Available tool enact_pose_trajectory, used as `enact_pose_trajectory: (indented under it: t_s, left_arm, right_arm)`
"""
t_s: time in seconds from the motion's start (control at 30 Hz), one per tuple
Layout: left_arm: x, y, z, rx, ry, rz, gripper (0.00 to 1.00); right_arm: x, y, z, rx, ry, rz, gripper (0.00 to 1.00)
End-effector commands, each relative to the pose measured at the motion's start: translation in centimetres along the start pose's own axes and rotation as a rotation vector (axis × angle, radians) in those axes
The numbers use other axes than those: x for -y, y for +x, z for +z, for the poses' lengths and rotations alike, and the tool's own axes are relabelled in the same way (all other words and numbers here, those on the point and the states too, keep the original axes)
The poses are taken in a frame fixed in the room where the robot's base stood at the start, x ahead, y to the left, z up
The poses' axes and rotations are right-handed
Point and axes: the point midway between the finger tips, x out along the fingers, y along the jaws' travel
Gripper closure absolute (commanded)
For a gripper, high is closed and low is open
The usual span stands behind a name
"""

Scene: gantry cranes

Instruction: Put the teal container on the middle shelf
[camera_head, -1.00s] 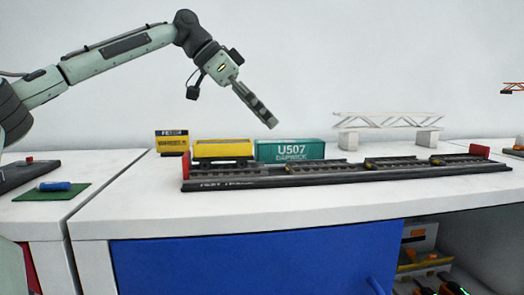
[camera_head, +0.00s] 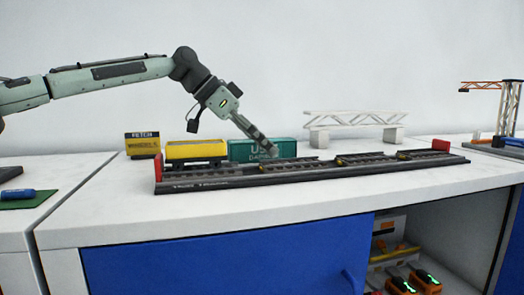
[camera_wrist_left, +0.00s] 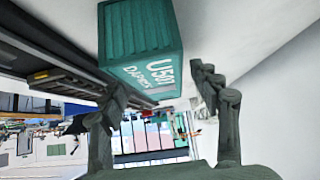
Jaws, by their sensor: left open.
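The teal container (camera_head: 243,150) with white lettering stands on the white countertop behind the black rail track, right of the yellow wagon. My left gripper (camera_head: 268,149) reaches down to its right part and overlaps it in the head view. In the left wrist view the container (camera_wrist_left: 143,40) lies ahead of the open left gripper (camera_wrist_left: 163,85), nearer the left finger. The fingers are apart, and I cannot tell whether they touch it. The open cabinet bay (camera_head: 455,222) shows at lower right; I cannot tell which level is the middle shelf. My right gripper is not in view.
The rail track (camera_head: 320,174) runs along the counter, with a yellow wagon (camera_head: 196,150) and a yellow sign block (camera_head: 142,145) at left. A white truss bridge (camera_head: 355,119) stands behind it, and an orange crane (camera_head: 490,86) at far right. A blue door (camera_head: 220,262) covers the front below.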

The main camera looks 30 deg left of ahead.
Motion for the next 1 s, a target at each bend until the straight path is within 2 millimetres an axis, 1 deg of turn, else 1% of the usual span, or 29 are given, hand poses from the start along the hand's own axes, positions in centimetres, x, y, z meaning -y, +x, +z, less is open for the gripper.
enact_pose_trajectory:
  t_s: [0.07, 0.1, 0.3, 0.5, 0.57, 0.6, 0.83, 1.0]
  left_arm:
    - [0.0, 0.0, 0.0, 0.000, 0.000, 0.000, 0.37]
    - [0.0, 0.0, 0.0, 0.000, 0.000, 0.000, 0.40]
    - [0.0, -0.1, 0.0, 0.000, 0.000, 0.000, 0.64]
    - [0.0, -0.1, 0.0, 0.000, 0.000, 0.000, 0.89]
    - [0.0, -0.1, -0.1, -0.001, 0.000, -0.001, 0.95]
    - [0.0, -0.1, -0.1, -0.002, 0.000, -0.001, 1.00]
    - [0.0, -0.2, -0.2, -0.002, 0.001, -0.001, 1.00]
    - [0.1, -1.1, -1.1, -0.002, 0.002, -0.002, 1.00]
  right_arm:
    - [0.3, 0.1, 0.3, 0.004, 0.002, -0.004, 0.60]
    - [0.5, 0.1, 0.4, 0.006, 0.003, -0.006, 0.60]
    - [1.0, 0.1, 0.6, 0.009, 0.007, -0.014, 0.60]
    - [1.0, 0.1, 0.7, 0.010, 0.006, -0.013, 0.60]
    - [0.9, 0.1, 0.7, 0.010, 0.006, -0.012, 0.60]
    - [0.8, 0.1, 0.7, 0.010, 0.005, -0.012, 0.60]
    - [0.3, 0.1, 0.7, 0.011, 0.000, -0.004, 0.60]
    - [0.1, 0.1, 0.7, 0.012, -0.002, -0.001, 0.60]
